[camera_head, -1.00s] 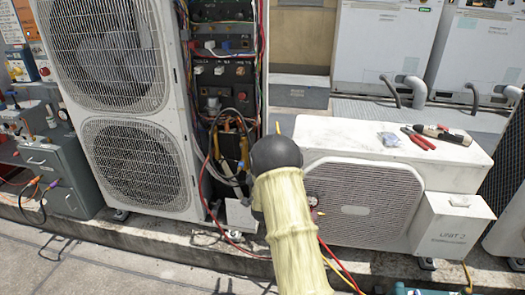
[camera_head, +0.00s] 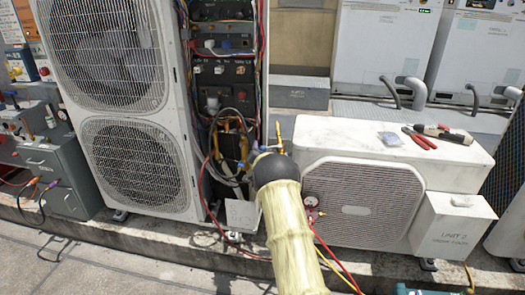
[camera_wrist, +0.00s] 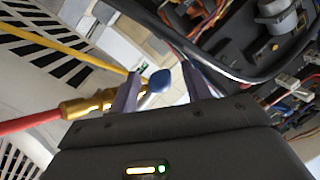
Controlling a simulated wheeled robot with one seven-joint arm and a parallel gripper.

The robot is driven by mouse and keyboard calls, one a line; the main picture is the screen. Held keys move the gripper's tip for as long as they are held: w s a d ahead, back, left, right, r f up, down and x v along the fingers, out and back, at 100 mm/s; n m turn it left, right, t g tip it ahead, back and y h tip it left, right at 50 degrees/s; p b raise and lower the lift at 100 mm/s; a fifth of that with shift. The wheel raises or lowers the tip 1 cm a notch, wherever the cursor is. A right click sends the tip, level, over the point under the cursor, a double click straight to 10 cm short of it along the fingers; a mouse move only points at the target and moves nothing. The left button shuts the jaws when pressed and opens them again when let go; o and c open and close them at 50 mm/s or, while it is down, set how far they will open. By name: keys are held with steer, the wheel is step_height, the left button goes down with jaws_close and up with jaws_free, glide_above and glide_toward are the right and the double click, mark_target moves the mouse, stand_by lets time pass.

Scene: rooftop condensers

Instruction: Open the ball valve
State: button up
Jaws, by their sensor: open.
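The ball valve shows in the wrist view as a brass body (camera_wrist: 92,103) with a blue lever tip (camera_wrist: 160,80). A red hose runs from the brass body to the left. My gripper (camera_wrist: 161,70) is open, with one dark finger on each side of the blue tip. The left finger is close to the tip and overlaps the brass stem; I cannot tell whether they touch. A clear gap shows between the tip and the right finger. In the head view my yellow-sleeved arm and its dark wrist hide the gripper and most of the valve.
An open electrical cabinet (camera_head: 222,70) with loose wiring stands behind my wrist. A yellow hose (camera_wrist: 60,45) crosses the wrist view.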

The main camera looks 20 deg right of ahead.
steer(key=shift+w+d, duration=0.1)
steer(key=shift+w, duration=0.15)
jaws_close()
